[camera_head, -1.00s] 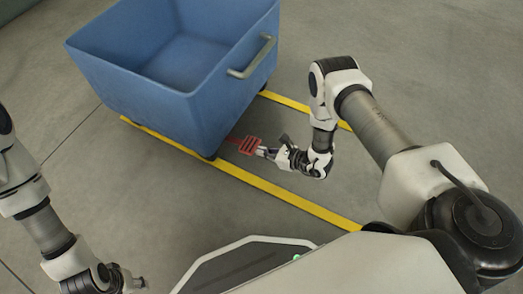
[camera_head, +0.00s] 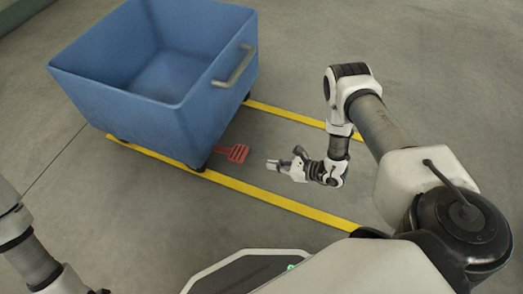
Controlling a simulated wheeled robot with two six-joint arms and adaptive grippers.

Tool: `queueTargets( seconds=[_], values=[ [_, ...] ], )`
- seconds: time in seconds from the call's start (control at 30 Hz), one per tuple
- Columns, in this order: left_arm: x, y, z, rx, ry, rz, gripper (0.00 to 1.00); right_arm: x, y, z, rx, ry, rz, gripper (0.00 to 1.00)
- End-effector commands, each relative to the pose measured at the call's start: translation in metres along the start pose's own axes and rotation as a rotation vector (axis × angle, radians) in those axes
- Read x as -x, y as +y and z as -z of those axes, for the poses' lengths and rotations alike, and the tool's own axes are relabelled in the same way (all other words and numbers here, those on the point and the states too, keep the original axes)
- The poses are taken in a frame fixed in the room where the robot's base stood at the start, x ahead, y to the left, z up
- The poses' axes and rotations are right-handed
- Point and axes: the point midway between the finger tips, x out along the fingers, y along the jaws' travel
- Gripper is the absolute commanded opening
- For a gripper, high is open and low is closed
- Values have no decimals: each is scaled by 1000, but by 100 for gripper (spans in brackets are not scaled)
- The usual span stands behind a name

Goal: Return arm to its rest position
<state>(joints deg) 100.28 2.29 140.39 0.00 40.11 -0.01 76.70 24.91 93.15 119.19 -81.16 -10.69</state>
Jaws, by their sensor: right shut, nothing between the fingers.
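My right gripper (camera_head: 272,163) is shut and empty. It hangs above the floor between the two yellow lines, to the right of the red pedal and apart from it. The red pedal (camera_head: 236,153) sticks out low from under the blue cart (camera_head: 130,115). My right arm (camera_head: 378,125) reaches in from the right and bends down at the wrist. My left arm (camera_head: 30,255) shows at the lower left edge, and its gripper is out of the picture.
The blue cart is open at the top, looks empty inside, and has a metal handle (camera_head: 234,66) on its right side. It stands on casters between yellow floor lines (camera_head: 262,197). The grey floor (camera_head: 420,50) is clear at the upper right.

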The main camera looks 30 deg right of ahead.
Motion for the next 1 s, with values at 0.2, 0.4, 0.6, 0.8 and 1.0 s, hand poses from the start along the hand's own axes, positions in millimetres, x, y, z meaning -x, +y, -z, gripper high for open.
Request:
queueTargets(
  seconds=[0.2,0.4,0.6,0.8,1.0],
  values=[
    [5,0,0,0,0,0,40,12,0,-2,1,0,0,0],
    [4,0,0,0,0,0,40,12,0,-1,1,1,0,0],
    [4,0,0,0,0,0,40,12,0,-1,1,1,0,0],
    [26,0,0,0,-1,0,40,19,0,-22,1,0,0,0],
    [67,0,0,0,0,0,40,34,1,-59,1,1,0,0]
  ],
)
